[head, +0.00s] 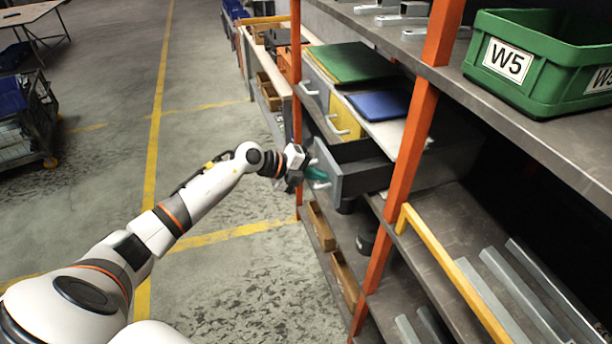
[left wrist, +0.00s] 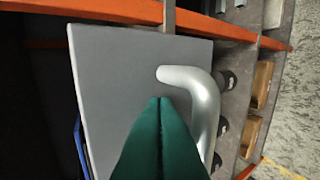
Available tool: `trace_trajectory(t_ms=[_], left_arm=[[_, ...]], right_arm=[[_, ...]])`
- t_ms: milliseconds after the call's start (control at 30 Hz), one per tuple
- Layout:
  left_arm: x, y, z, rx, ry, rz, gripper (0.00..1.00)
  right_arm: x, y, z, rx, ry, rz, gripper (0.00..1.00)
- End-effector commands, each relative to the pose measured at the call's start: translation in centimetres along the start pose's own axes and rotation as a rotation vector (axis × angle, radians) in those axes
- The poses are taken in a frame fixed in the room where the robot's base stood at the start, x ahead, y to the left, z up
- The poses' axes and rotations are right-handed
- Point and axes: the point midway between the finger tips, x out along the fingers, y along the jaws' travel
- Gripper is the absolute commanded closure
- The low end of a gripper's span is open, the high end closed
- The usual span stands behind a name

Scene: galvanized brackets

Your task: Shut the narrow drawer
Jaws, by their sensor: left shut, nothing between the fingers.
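The narrow drawer (head: 363,151) stands pulled out of the cabinet in the head view, with its dark inside showing. Its grey front panel (left wrist: 110,75) fills much of the left wrist view and carries a curved silver handle (left wrist: 206,105). My left gripper (head: 316,173) is at the front of this drawer. Its green fingers (left wrist: 158,99) are shut together and empty, with the tips over the panel just beside the handle. I cannot tell whether the tips touch the panel. My right gripper is not in view.
Other drawer fronts (head: 343,118) with handles are beyond the open one. A green board (head: 350,62) and a blue board (head: 378,105) lie on top. An orange upright (head: 408,150) stands close on the right. A green W5 bin (head: 545,60) sits on the upper shelf. The floor at left is open.

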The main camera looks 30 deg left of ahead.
Motion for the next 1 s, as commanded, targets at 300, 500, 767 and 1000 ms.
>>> trace_trajectory(t_ms=[300, 500, 767, 1000], left_arm=[[7.3, 4.4, 0.1, 0.000, -0.002, 0.005, 1.00], [10.8, 6.3, 0.0, 0.000, 0.000, 0.004, 1.00], [12.7, 7.4, 0.1, -0.001, 0.000, 0.002, 1.00], [12.9, 7.5, 0.1, -0.001, -0.001, 0.003, 1.00]], right_arm=[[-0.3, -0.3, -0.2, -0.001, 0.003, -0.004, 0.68], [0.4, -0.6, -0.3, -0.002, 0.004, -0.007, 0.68], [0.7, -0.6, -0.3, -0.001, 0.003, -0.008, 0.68], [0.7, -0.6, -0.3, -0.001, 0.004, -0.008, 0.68]])
